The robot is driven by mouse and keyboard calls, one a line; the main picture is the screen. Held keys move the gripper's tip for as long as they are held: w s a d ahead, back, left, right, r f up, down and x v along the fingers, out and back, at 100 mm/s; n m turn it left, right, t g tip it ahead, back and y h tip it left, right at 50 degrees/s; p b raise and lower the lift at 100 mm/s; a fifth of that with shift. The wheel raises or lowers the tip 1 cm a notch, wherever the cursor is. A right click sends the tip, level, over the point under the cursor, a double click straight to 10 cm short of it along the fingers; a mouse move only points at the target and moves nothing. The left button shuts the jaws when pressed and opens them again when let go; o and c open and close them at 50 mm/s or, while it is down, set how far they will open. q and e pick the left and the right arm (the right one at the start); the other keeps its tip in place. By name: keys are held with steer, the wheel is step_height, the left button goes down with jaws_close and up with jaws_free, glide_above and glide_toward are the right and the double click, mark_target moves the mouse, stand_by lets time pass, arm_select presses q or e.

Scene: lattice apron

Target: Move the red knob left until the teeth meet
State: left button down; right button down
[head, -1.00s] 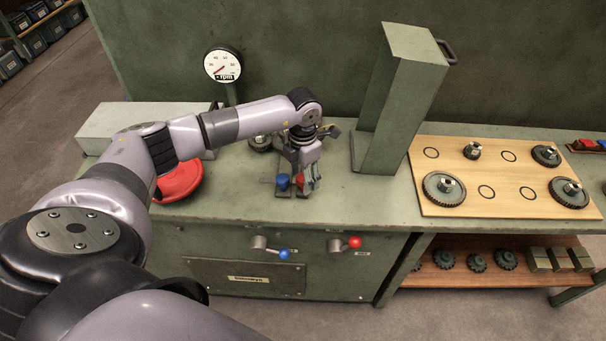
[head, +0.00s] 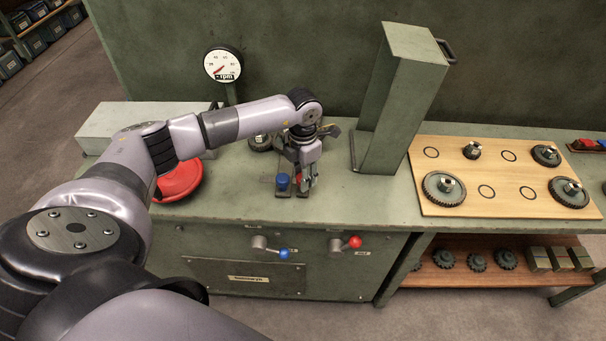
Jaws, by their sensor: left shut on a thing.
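The red knob (head: 298,179) is a small piece on the bench top, mostly hidden behind my left gripper (head: 306,182). My left gripper comes down from above and is shut on the red knob. A blue knob (head: 283,181) stands just to its left, on a dark slide strip. A dark gear (head: 260,143) sits behind and to the left of the gripper, partly covered by my arm. The teeth near the knob are hidden by my wrist, so I cannot tell whether they meet. My right gripper is not in view.
A tall green column (head: 398,100) stands right of the gripper. A wooden board (head: 470,205) with gears lies farther right. A red round part (head: 180,181) lies left, under my arm. Blue-tipped (head: 284,254) and red-tipped (head: 355,242) levers stick out of the front panel. A dial (head: 222,65) stands behind.

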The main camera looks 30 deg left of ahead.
arm_select(q)
steer(key=shift+s+a+f+b, duration=0.1)
steer(key=shift+s+a+b, duration=0.05)
steer(key=shift+a+b, duration=0.3)
steer(key=c, duration=1.2)
jaws_free()
steer(key=shift+d, duration=0.1)
step_height(320, 180, up, 12)
steer(key=shift+r, duration=0.15)
